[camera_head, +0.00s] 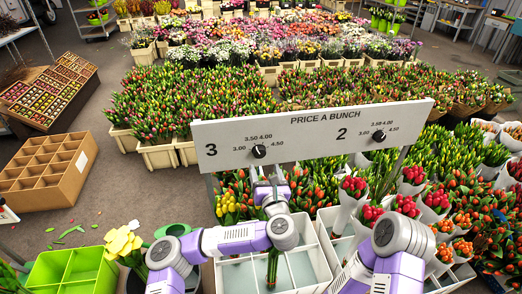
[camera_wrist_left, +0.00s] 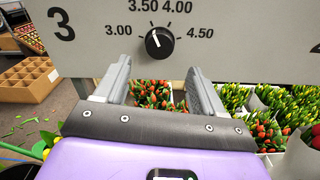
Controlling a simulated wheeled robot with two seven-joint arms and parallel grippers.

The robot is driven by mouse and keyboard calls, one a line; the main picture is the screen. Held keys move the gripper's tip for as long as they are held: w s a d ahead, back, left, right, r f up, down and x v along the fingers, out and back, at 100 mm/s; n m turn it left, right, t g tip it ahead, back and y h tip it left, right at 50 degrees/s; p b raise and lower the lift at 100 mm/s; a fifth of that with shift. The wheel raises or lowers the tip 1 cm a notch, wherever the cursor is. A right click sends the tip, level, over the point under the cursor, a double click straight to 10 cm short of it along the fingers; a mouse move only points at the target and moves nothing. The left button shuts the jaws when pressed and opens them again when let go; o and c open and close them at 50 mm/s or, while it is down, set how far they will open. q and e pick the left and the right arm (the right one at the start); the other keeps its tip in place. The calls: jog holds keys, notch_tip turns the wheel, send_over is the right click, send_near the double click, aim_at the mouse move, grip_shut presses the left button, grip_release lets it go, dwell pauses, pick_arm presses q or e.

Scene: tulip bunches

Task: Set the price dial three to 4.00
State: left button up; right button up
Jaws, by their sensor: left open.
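The price board (camera_head: 300,134) is a pale panel headed "PRICE A BUNCH". Dial three (camera_head: 259,151) is a black round knob beside the number 3, with marks 3.00, 3.50, 4.00 and 4.50 around it. In the left wrist view dial three (camera_wrist_left: 160,43) shows a white pointer line tilted up and left, toward 3.50. My left gripper (camera_head: 266,180) is just below and in front of the dial. Its fingers (camera_wrist_left: 158,72) are spread and empty, one on each side below the knob, apart from it. My right gripper is not seen; only my right arm shows.
Dial two (camera_head: 379,136) sits on the right part of the board. Tulip bunches (camera_head: 192,98) fill crates behind it. White crates (camera_head: 278,272) stand below. A green crate (camera_head: 75,270) and a cardboard box (camera_head: 46,172) are at left. The aisle floor at left is mostly clear.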

aim_at(259, 155)
pick_arm(q)
jog(key=w, duration=0.2)
jog(key=w+a+b, duration=0.1)
jog(key=w, duration=0.2)
jog(key=shift+a, duration=0.1)
jog(key=shift+w+r, duration=0.1)
jog(key=shift+w, duration=0.45)
jog(key=c, duration=1.1)
jog(key=shift+o, duration=0.2)
jog(key=shift+a+r+m+p, duration=0.15)
jog(key=shift+r+m+p, duration=0.05)
jog(key=shift+m+p, duration=0.85)
jog(key=m+p, duration=0.2)
jog(key=shift+r+m, duration=0.1)
jog(key=shift+m, duration=0.25)
jog(key=m+p, duration=0.1)
jog(key=m, duration=0.2)
jog(key=shift+p, duration=0.4)
jog(key=shift+f+m+p, duration=0.2)
jog(key=shift+m+p, duration=0.25)
jog(key=shift+m, duration=0.75)
